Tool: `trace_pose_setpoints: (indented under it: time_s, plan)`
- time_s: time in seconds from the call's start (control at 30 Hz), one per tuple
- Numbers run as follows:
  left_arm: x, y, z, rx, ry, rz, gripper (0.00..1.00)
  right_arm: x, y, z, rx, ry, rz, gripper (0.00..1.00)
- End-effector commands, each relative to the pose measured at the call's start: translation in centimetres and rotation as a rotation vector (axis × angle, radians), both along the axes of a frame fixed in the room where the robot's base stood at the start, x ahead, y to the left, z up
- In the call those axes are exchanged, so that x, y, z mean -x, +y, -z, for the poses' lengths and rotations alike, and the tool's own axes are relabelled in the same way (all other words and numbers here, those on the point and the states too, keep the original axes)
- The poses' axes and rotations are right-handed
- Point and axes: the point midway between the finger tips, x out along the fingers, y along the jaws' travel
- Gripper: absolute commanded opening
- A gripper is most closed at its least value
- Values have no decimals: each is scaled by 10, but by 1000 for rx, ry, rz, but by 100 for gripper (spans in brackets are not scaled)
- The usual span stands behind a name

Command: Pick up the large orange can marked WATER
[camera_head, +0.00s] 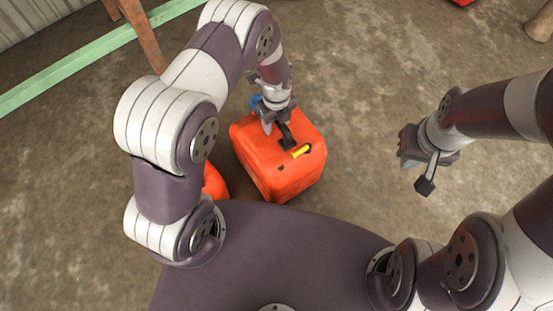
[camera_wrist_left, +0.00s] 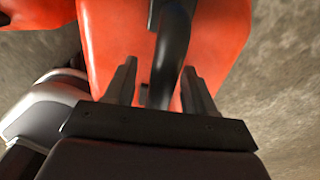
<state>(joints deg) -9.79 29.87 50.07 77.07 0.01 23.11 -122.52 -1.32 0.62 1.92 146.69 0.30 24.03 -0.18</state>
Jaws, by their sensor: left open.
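The large orange can (camera_head: 263,160) stands on the floor just in front of my base, with a black handle and a yellow piece on top. No WATER marking is readable. My left gripper (camera_head: 278,131) is above the can at its handle. In the left wrist view, the can's orange body (camera_wrist_left: 215,40) fills the middle, and the black handle (camera_wrist_left: 172,50) runs between the two fingers of my open left gripper (camera_wrist_left: 160,85). I cannot tell whether either finger touches it. My right gripper (camera_head: 416,168) is apart from the can, to its right, with its fingers spread and empty.
Another orange object (camera_head: 213,183) is mostly hidden behind my left arm. A blue piece (camera_head: 256,102) shows behind the left gripper. A green beam (camera_head: 80,62) and a rusty post (camera_head: 142,35) are at upper left. The concrete floor (camera_head: 365,80) is bare between my arms.

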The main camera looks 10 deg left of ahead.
Motion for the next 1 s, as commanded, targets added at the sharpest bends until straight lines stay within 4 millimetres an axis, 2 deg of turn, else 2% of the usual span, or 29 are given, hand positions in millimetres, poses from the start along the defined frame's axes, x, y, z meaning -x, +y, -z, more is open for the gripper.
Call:
trace_pose_setpoints:
  time_s: [0.03,0.2,0.27,0.3,0.37,0.4,1.0]
  plan:
    - [-1,0,7,0,-1,0,55,0,0,5,0,0,0,0]
    - [-1,0,3,1,-2,-1,55,0,0,2,0,-1,0,0]
    - [-1,0,3,1,-2,-1,38,0,0,2,0,-1,0,0]
    - [-1,0,3,1,-2,-1,25,0,0,2,0,-1,0,0]
    - [-1,0,3,1,-2,-1,6,0,0,2,0,-1,0,0]
    - [-1,0,3,1,-2,-1,0,0,0,2,0,-1,0,0]
    - [-1,0,3,1,-2,-1,0,0,0,2,0,-1,0,0]
